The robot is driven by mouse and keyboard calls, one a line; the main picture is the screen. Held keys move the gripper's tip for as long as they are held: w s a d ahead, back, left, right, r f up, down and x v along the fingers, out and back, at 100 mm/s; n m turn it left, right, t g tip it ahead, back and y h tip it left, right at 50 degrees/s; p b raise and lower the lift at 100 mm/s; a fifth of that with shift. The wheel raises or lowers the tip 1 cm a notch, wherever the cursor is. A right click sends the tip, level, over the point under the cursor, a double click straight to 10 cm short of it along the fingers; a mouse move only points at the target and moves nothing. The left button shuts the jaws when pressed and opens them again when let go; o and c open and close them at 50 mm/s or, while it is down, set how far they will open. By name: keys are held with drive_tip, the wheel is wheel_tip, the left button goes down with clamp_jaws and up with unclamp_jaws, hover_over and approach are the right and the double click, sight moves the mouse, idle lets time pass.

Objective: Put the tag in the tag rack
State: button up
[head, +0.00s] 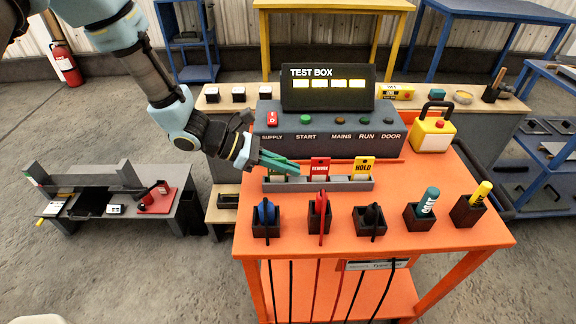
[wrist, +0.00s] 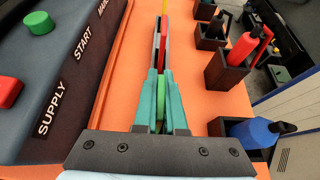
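The grey tag rack (head: 334,185) stands on the orange bench in front of the test box. A red REWORK tag (head: 320,168) and a yellow HOLD tag (head: 363,169) stand upright in its middle and right places. A green tag (head: 278,177) is at the rack's left end, partly hidden behind my fingers. My gripper (head: 299,167) is low over that left end. In the wrist view, its teal fingers (wrist: 161,74) stand a little apart on either side of the green tag (wrist: 158,114). Contact with the tag is not clear.
The test box (head: 330,130) stands close behind the rack. Several holders with tools line the bench front, including a blue-handled one (head: 266,214) and a red-handled one (head: 319,211).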

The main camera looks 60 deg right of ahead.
drive_tip(key=o, duration=0.5)
drive_tip(key=shift+c, duration=0.2)
drive_tip(key=shift+r+p, duration=0.2)
drive_tip(key=shift+p, duration=0.1)
drive_tip(key=shift+w+a, duration=0.2)
drive_tip(key=shift+w, duration=0.15)
drive_tip(key=b+v, duration=0.3)
drive_tip(key=v, duration=0.8)
drive_tip(key=w+a+r+m+t+y, duration=0.1)
drive_tip(key=w+a, duration=0.4)
drive_tip(key=a, duration=0.9)
drive_tip(key=w+a+r+m+t+y, duration=0.2)
drive_tip(key=w+a+m+t+y, duration=0.1)
drive_tip(key=a, duration=1.1)
drive_tip(key=w+a+r+m+t+y, duration=0.1)
drive_tip(key=w+a+m+t+y, duration=0.2)
drive_tip(key=w+a+t, duration=0.4)
drive_tip(key=w+a+m, duration=0.1)
drive_tip(key=a, duration=0.6)
drive_tip(key=shift+a+r+m, duration=0.2)
drive_tip(key=shift+r+m, duration=0.1)
drive_tip(key=shift+r, duration=0.1)
